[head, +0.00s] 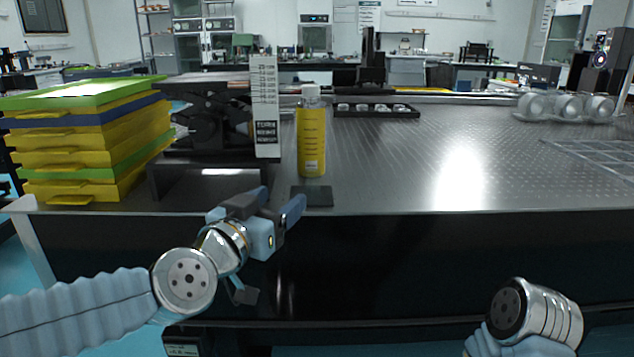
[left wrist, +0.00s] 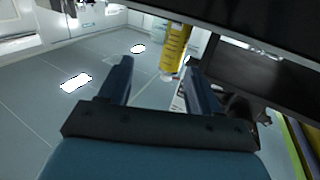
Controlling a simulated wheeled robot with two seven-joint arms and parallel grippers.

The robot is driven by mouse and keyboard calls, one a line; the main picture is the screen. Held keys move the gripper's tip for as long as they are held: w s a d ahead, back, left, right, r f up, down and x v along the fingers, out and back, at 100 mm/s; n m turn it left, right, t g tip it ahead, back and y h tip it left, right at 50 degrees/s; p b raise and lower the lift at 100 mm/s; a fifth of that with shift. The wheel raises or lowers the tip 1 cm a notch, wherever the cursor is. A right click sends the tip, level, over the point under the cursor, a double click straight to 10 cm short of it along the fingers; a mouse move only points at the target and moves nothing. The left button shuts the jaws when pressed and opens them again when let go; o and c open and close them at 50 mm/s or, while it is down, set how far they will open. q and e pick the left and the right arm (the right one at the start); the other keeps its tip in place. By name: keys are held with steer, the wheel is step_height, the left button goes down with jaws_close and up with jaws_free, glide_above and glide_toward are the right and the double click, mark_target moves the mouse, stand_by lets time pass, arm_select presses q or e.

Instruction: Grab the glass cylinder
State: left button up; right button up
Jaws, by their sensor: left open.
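A clear cylinder-shaped bottle with yellow liquid, marks on its side and a white cap (head: 311,135) stands upright near the front edge of the table (head: 400,185). It is the nearest match to the glass cylinder. My left gripper (head: 284,198) is open and empty at the table's front edge, below and slightly left of the bottle, apart from it. In the left wrist view its two fingers (left wrist: 158,78) are spread with nothing gripped. A yellow cylindrical thing (left wrist: 174,45) shows beyond them; I cannot tell if it is the bottle. My right gripper is out of view.
A small dark pad (head: 312,197) lies in front of the bottle. A white labelled box (head: 265,105) stands close on its left. Stacked yellow, green and blue trays (head: 90,155) are further left. A black rack (head: 375,112) and clear glassware (head: 565,107) are behind. The centre right is clear.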

mark_target(308, 175)
arm_select(q)
steer(key=b+x, duration=0.1)
steer(key=x, duration=0.2)
steer(key=b+x, duration=0.1)
steer(key=x, duration=0.3)
steer(key=shift+s+f, duration=0.1)
steer(key=shift+f, duration=0.1)
steer(key=b+x, duration=0.1)
steer(key=x, duration=0.5)
steer(key=shift+d+r, duration=0.15)
steer(key=c, duration=1.1)
steer(key=shift+o, duration=0.2)
steer(key=shift+r, duration=0.15)
